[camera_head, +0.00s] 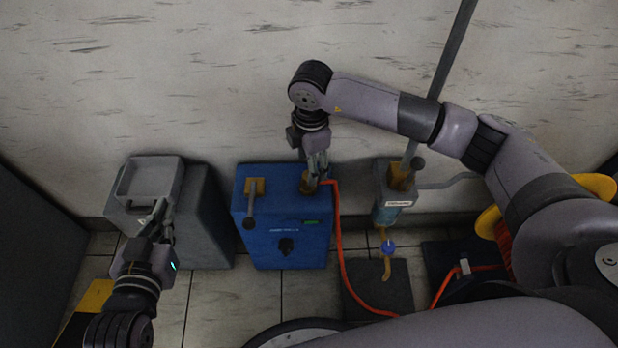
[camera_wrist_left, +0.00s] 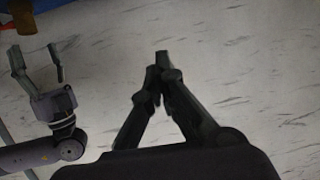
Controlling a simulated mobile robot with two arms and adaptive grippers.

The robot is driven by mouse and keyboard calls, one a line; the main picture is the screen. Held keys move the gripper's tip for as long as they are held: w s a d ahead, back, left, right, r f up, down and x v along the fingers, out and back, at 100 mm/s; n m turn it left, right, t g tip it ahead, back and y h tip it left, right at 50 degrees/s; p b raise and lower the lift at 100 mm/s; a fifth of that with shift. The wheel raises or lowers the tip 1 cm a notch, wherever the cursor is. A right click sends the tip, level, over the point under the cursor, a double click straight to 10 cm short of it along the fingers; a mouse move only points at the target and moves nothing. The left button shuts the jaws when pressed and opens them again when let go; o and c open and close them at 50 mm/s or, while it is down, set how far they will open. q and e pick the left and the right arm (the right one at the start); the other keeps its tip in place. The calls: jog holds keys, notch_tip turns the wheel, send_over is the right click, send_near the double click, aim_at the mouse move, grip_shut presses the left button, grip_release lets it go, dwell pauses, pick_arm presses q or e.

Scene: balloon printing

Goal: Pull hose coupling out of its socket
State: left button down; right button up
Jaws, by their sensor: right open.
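The orange hose (camera_head: 342,250) rises to the brass socket (camera_head: 307,186) on top of the blue machine (camera_head: 287,228). Its coupling is at the socket, largely hidden by my right gripper (camera_head: 316,176), so I cannot tell how it is seated. My right gripper points down there with open fingers; I cannot tell whether they touch the coupling. In the left wrist view the right gripper (camera_wrist_left: 36,64) shows spread, empty-looking fingers. My left gripper (camera_head: 163,218) is by the grey box at the left; its fingertips (camera_wrist_left: 158,66) meet with nothing visible between them.
The grey box (camera_head: 215,225) stands left of the blue machine. A lever (camera_head: 250,208) rises from the machine's left side. The wall is close behind.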

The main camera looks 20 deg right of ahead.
notch_tip(320, 180, down, 5)
jog(key=shift+w+f+b, duration=0.1)
jog(key=shift+f+b, duration=0.05)
jog(key=shift+b, duration=0.5)
pick_arm(q)
notch_tip(320, 180, up, 7)
jog(key=w+d+t+h, duration=0.1)
jog(key=t, duration=0.3)
jog(key=shift+w+d+r+t+h, duration=0.15)
jog(key=shift+w+d+t+h, duration=0.1)
jog(key=shift+t+h, duration=0.05)
pick_arm(e)
jog(key=shift+f, duration=0.35)
jog(key=shift+c, duration=0.4)
grip_shut()
